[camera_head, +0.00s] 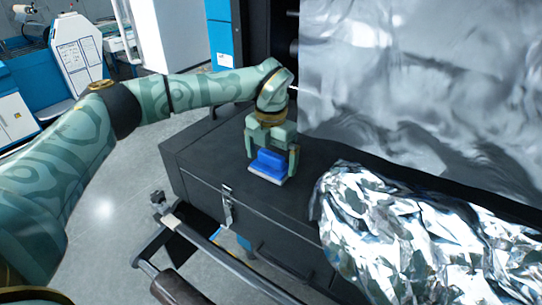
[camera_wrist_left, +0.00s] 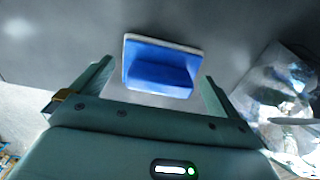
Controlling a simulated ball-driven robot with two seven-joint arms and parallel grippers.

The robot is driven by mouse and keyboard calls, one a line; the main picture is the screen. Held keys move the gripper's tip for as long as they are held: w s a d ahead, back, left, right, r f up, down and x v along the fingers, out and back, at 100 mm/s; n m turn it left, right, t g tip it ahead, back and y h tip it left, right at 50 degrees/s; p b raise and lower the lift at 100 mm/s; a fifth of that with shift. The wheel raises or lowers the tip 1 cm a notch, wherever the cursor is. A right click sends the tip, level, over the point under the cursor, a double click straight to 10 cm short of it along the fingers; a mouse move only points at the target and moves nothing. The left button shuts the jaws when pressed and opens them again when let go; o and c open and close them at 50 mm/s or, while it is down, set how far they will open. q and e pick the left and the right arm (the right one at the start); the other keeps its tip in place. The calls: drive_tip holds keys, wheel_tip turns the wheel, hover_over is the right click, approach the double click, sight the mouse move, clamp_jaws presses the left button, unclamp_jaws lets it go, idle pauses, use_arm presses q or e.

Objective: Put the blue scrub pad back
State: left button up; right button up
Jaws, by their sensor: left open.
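The blue scrub pad (camera_head: 270,162) has a blue grip block on a paler base. It rests on the black box top (camera_head: 205,147) near its front edge. My left gripper (camera_head: 271,165) is directly over the pad, pointing down, with its fingers apart on either side of it. In the left wrist view the pad (camera_wrist_left: 160,68) lies between and slightly beyond the open fingertips (camera_wrist_left: 156,80), with gaps on both sides. Whether a finger touches it in the head view I cannot tell. My right gripper is not in view.
A crumpled foil heap (camera_head: 400,235) lies right of the pad on the box. A large silver sheet (camera_head: 420,80) hangs behind. A metal latch (camera_head: 227,205) is on the box front, with a bar (camera_head: 235,262) and roller below. The box top left of the pad is clear.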

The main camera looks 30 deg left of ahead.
sight(271, 153)
use_arm(q)
wheel_tip(271, 153, up, 12)
drive_tip(key=b, duration=0.1)
drive_tip(key=shift+r+b, duration=0.15)
drive_tip(key=shift+b, duration=0.2)
